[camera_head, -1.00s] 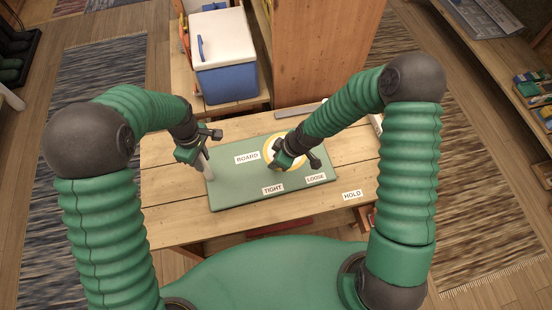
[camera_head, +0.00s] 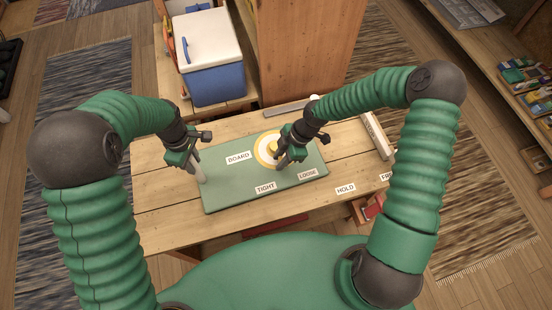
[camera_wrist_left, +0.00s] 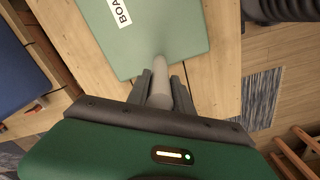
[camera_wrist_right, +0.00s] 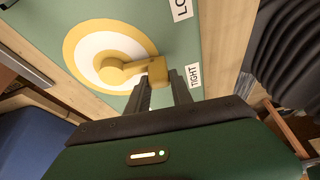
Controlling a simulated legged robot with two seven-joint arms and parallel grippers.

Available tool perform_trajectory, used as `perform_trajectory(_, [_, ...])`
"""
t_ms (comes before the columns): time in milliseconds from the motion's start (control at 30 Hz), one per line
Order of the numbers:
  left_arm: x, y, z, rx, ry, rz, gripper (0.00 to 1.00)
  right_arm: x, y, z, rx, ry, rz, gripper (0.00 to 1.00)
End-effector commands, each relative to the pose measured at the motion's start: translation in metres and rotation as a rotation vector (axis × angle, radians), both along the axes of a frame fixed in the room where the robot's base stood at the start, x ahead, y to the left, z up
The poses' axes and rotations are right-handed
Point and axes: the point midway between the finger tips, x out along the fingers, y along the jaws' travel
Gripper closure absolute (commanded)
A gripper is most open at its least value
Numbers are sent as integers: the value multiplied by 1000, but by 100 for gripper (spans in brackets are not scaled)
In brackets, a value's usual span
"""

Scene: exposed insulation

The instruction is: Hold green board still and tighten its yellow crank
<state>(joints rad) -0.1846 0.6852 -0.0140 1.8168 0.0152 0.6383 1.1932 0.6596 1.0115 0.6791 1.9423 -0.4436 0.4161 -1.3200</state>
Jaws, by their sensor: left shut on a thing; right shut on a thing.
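The green board (camera_head: 225,192) lies flat on the wooden table. My left gripper (camera_head: 196,172) is shut on the pale grey upright post (camera_wrist_left: 161,72) at the board's left end. The yellow crank (camera_wrist_right: 125,70) sits on a white disc with a yellow ring (camera_head: 259,158). My right gripper (camera_wrist_right: 163,88) is shut on the crank's outer end, and its fingers partly hide it. In the right wrist view the crank arm points from its hub toward the TIGHT label (camera_wrist_right: 195,75). The LOOSE label (camera_head: 308,173) lies to the right of TIGHT in the head view.
A blue cooler with a white lid (camera_head: 215,80) stands behind the table. A tall wooden cabinet (camera_head: 310,50) is beside it. A HOLD label (camera_head: 345,188) is on the table, right of the board. A grey bar (camera_head: 288,107) lies behind the board.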

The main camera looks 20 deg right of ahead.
Motion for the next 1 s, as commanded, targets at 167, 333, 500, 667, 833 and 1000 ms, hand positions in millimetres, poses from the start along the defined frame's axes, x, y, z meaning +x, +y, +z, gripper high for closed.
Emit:
perform_trajectory(167, [0,1,0,2,0,-1,100,2,-8,-1,-2,-4,68,100])
perform_trajectory(333, [0,1,0,1,0,-2,100,2,-11,-1,-2,-5,103,100])
perform_trajectory(500, [0,1,0,1,0,-2,100,2,-12,-1,-3,-5,112,100])
perform_trajectory(667, [0,1,0,2,1,-1,100,2,-12,-1,-3,-6,111,100])
perform_trajectory(833, [-1,1,0,2,1,-1,100,2,-12,-1,-3,-6,110,64])
perform_trajectory(1000, [-1,1,-1,2,1,-1,100,1,-11,-1,-2,-5,112,51])
